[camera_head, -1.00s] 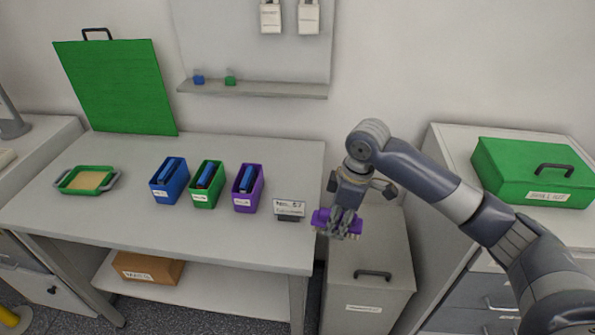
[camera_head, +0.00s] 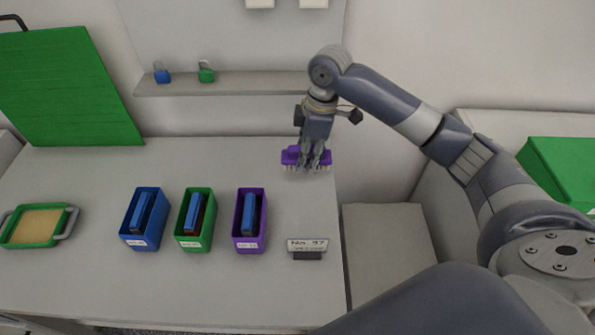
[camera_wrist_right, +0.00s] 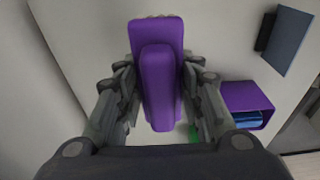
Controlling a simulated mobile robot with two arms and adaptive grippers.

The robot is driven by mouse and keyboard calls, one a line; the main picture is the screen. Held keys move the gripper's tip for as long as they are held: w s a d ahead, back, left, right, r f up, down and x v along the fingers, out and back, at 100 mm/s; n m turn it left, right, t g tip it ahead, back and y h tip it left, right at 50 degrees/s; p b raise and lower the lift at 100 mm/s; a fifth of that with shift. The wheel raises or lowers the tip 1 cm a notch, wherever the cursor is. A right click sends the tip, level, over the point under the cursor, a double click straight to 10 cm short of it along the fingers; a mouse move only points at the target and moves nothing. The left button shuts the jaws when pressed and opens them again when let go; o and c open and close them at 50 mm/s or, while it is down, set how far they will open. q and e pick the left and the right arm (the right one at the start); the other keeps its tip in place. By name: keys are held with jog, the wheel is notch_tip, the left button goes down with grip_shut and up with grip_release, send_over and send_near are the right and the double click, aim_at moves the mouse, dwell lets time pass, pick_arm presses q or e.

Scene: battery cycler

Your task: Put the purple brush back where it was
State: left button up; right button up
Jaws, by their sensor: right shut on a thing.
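The purple brush (camera_head: 292,157) is held level, bristles down, in my right gripper (camera_head: 314,163). The gripper's fingers are shut on the brush's raised grip, above the back right part of the table (camera_head: 200,165). In the right wrist view the brush (camera_wrist_right: 158,85) sits between both fingers. Whether its bristles touch the table cannot be told. My left gripper is not in view.
On the table stand a blue bin (camera_head: 128,232), a green bin (camera_head: 183,230) and a purple bin (camera_head: 237,228), each holding a blue item. A sign (camera_head: 307,245) is at the right front. A wall shelf (camera_head: 240,85) holds two padlocks. The table's back middle is clear.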

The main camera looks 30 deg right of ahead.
jog(key=p, duration=0.1)
send_over(306, 190)
jog(key=f, duration=0.4)
jog(key=shift+s+d+f, duration=0.2)
jog(key=shift+s+f, duration=0.15)
jog(key=shift+s, duration=0.05)
jog(key=shift+w+f+p, duration=0.25)
jog(key=shift+f+p, duration=0.1)
jog(key=shift+f, duration=1.75)
jog(key=o, duration=0.8)
jog(key=shift+f, duration=0.1)
jog(key=shift+o, duration=0.7)
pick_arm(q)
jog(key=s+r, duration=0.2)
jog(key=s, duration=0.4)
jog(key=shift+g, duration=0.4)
